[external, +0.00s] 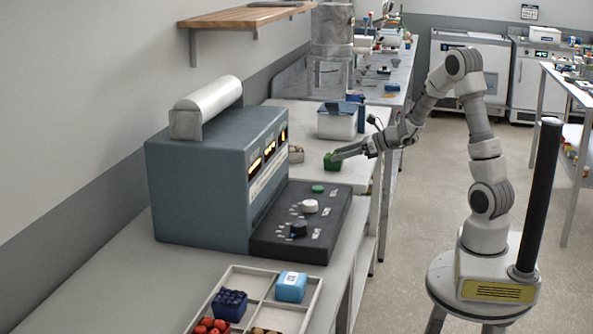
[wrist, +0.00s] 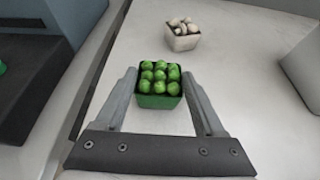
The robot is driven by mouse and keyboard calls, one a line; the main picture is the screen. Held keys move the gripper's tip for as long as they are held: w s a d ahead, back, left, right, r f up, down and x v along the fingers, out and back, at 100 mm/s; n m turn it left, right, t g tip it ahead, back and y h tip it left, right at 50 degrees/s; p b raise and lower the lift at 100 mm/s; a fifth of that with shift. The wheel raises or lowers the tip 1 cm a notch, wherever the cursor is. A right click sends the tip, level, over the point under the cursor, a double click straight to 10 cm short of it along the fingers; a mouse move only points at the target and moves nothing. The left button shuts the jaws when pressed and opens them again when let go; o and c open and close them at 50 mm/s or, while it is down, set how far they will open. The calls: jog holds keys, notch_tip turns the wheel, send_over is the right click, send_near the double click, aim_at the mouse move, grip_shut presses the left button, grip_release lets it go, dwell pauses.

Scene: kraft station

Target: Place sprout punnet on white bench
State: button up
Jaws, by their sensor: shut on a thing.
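The sprout punnet is a green box with several round green sprouts; it shows in the wrist view (wrist: 159,86) between my fingertips and in the external view (external: 331,161) at the tip of my gripper. My gripper (external: 338,156) is shut on the punnet, one finger along each side, in the wrist view (wrist: 159,80). The white bench (external: 300,180) lies under and around the punnet, and its pale top also fills much of the wrist view (wrist: 230,90). I cannot tell whether the punnet touches the bench or hangs just above it.
A mushroom punnet (wrist: 183,35) stands beyond the sprouts. A grey-blue weighing machine (external: 215,175) stands on the nearer counter. A white box with a blue lid (external: 337,122) stands farther back. A divided tray (external: 265,305) holds other punnets in front.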

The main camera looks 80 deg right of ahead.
jog(key=shift+f, duration=0.2)
jog(key=o, duration=1.3)
jog(key=shift+o, duration=0.2)
jog(key=shift+r, duration=0.1)
jog(key=shift+r, duration=0.2)
jog(key=p+v, duration=0.2)
jog(key=v, duration=1)
jog(key=shift+a, duration=0.1)
